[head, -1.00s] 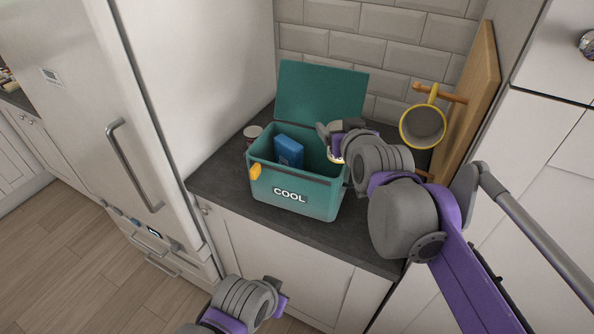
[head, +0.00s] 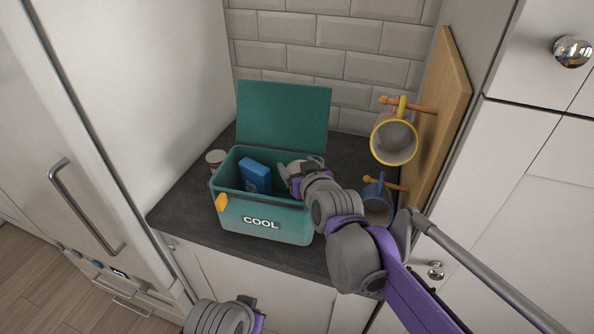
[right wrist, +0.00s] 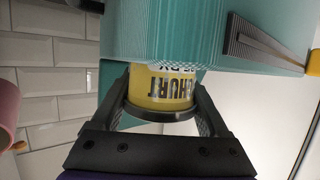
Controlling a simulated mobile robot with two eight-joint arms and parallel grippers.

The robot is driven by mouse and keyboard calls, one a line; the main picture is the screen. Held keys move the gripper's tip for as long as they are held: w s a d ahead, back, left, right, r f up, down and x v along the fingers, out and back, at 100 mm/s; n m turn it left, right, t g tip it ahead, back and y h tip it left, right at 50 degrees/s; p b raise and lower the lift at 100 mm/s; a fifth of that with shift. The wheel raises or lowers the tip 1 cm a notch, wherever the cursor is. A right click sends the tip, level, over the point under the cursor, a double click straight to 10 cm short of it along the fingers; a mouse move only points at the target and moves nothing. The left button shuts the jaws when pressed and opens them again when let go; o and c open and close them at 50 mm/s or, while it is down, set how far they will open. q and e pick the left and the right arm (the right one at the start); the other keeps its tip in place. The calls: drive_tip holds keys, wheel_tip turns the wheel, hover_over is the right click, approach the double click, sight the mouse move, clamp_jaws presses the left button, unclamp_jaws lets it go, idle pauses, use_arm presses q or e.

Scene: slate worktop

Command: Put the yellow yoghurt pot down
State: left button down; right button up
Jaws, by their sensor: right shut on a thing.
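My right gripper (head: 288,180) is over the right part of the teal cool box (head: 262,222), at the box's opening. In the right wrist view the gripper (right wrist: 165,108) is shut on the yellow yoghurt pot (right wrist: 160,88), with a finger on each side. Black lettering on the pot reads upside down there. A ribbed teal surface hides part of the pot. In the head view the pot is mostly hidden by the gripper. I cannot tell whether it touches the box floor. Only my left arm's wrist shows at the bottom; its fingers are out of frame.
A blue carton (head: 255,176) stands in the left part of the cool box. Its teal lid (head: 283,115) is open at the back. A jar (head: 215,160) stands left of it. A yellow-rimmed mug (head: 394,142) and a blue mug (head: 377,205) hang from a wooden board (head: 443,120).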

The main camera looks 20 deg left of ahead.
drive_tip(key=shift+f, duration=0.5)
drive_tip(key=shift+f, duration=0.1)
drive_tip(key=shift+f+b, duration=0.4)
drive_tip(key=shift+f, duration=0.15)
drive_tip(key=o, duration=1.4)
drive_tip(key=shift+s, duration=0.15)
drive_tip(key=shift+r, duration=0.15)
drive_tip(key=r+p+v, duration=0.1)
drive_tip(key=v, duration=1.1)
